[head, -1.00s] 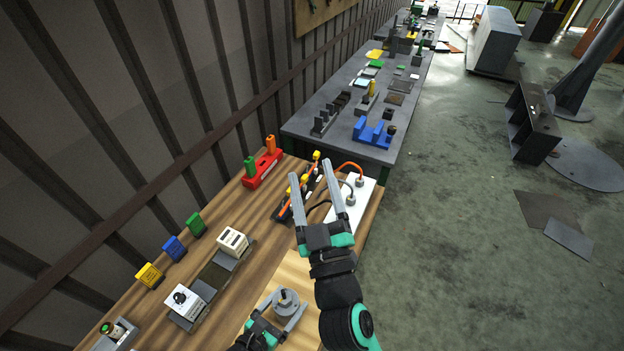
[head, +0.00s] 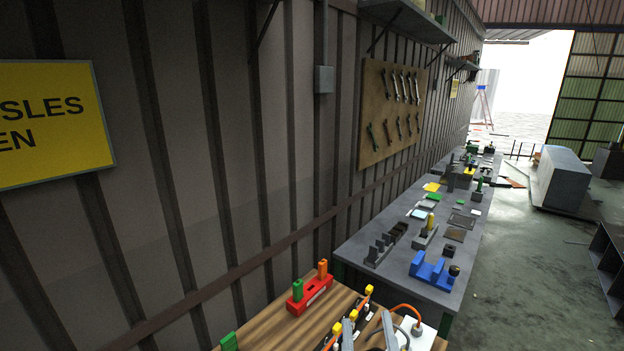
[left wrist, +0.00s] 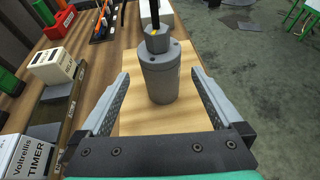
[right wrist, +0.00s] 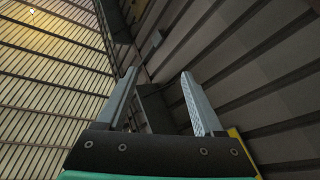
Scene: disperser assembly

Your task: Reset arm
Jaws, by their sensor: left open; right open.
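My left gripper (left wrist: 160,74) is open in the left wrist view. A grey cylinder with a narrower cap (left wrist: 161,78) stands upright on a light wooden board (left wrist: 130,121), between and beyond the fingertips, with a gap on both sides. A black rod shows above its cap; whether it joins the cap is unclear. My right gripper (right wrist: 158,73) is open and empty in the right wrist view, facing the ribbed wall and roof. Only its fingers (head: 369,330) show at the bottom edge of the head view, near the white block (head: 422,338). My left gripper is outside the head view.
The wooden table holds a red holder (head: 309,295) with green and orange pieces. A white TIMER box (left wrist: 25,155) and a RELAY box (left wrist: 55,64) sit left of my left gripper. A grey bench (head: 400,277) with a blue fixture (head: 431,270) stands behind. Open floor lies right.

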